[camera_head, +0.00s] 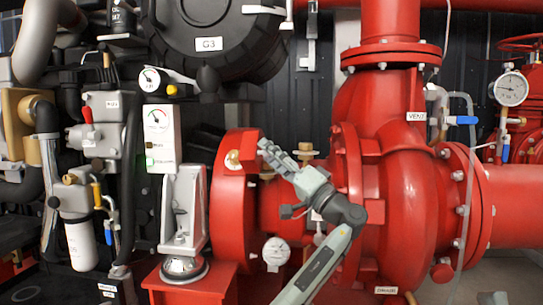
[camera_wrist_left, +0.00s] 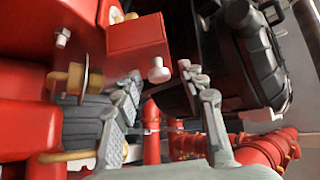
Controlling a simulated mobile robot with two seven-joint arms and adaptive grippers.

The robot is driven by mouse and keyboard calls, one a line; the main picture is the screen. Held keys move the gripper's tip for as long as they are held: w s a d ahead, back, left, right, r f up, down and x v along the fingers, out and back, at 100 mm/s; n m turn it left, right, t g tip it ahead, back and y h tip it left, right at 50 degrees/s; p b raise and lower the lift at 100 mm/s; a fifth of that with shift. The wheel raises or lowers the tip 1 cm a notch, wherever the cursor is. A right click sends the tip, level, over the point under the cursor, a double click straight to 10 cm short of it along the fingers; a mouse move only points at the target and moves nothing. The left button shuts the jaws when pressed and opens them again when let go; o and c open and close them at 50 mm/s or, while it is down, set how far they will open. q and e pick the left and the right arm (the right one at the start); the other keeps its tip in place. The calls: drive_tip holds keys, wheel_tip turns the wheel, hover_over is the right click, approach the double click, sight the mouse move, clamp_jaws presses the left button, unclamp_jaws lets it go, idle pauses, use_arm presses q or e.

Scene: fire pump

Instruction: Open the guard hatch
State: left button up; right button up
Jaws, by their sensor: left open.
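A red box-shaped cover (camera_wrist_left: 140,40) with a small pale round knob (camera_wrist_left: 158,71) shows at the upper middle of the left wrist view. It may be the guard hatch, but I cannot tell for sure. My left gripper (camera_wrist_left: 161,85) is open and empty, with its fingers apart below the knob in that picture. In the head view my left gripper (camera_head: 280,155) is in front of the red pump coupling, just right of the large red disc (camera_head: 231,195). My arm hides part of the coupling area. My right gripper is not in view.
The large red pump casing (camera_head: 395,175) stands right of the gripper. A black round housing marked G3 (camera_head: 215,35) is above left. A white bracket (camera_head: 183,210) and a pale round knob (camera_head: 276,251) are close by. Pipes and gauges crowd both sides.

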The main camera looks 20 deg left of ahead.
use_arm(q)
drive_tip(key=v, duration=1.2)
